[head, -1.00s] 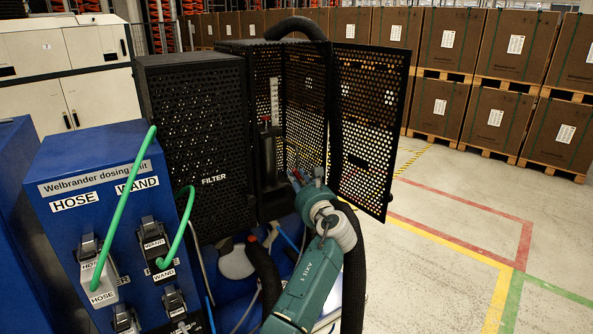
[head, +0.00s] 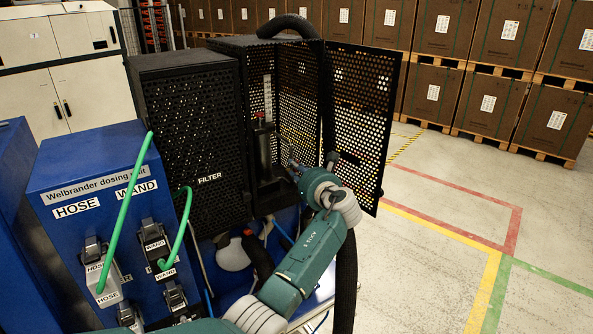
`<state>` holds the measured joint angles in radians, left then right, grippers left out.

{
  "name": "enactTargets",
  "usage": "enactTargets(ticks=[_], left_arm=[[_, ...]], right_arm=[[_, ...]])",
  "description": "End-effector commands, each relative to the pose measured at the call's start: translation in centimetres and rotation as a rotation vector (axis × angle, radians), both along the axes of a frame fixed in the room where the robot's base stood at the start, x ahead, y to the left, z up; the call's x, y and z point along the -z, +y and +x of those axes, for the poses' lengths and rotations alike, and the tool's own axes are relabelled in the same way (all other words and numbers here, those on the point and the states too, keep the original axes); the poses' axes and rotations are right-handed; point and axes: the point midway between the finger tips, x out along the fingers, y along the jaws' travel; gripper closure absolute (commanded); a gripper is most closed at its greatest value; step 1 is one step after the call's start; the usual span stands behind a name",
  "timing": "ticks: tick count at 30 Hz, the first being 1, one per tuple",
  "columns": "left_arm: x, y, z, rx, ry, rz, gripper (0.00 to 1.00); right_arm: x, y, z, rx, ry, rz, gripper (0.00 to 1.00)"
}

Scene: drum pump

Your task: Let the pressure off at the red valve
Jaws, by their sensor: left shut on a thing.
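My left gripper (head: 294,172) is at the open front of the black perforated cabinet (head: 262,60), low beside a black upright (head: 265,158) with a small red tip. It is small and dark in the head view and partly hidden by my wrist. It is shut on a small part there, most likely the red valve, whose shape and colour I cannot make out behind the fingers. My right gripper is not in view.
The cabinet's perforated door (head: 362,118) stands open to the right, close to my wrist. A thick black hose (head: 345,285) hangs behind my forearm. The blue dosing unit (head: 95,175) with green hoses (head: 128,215) stands at left. Floor at right is clear.

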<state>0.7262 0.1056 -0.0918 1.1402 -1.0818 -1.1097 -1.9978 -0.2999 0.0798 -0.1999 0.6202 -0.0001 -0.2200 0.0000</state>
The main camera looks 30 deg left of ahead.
Motion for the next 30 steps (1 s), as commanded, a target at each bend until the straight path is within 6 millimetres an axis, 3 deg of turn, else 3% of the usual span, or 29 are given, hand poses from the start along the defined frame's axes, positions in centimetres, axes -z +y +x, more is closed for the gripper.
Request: enactTargets(ticks=[10, 11, 12, 23, 30], left_arm=[[0.1, 0.0, 0.0, 0.001, 0.007, 0.002, 1.00], [0.1, -0.1, 0.0, 0.001, 0.007, 0.002, 0.73], [0.1, -0.1, 0.0, 0.001, 0.007, 0.002, 0.71], [-0.1, -0.5, -0.2, 0.003, 0.003, 0.002, 0.71], [-0.7, -4.0, -2.5, 0.003, 0.002, 0.001, 0.71]], right_arm=[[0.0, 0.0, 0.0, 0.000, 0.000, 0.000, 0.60], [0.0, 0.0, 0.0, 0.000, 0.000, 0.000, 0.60], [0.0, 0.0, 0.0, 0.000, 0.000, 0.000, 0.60], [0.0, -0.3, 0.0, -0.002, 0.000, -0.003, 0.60], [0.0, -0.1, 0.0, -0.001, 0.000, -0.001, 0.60]])
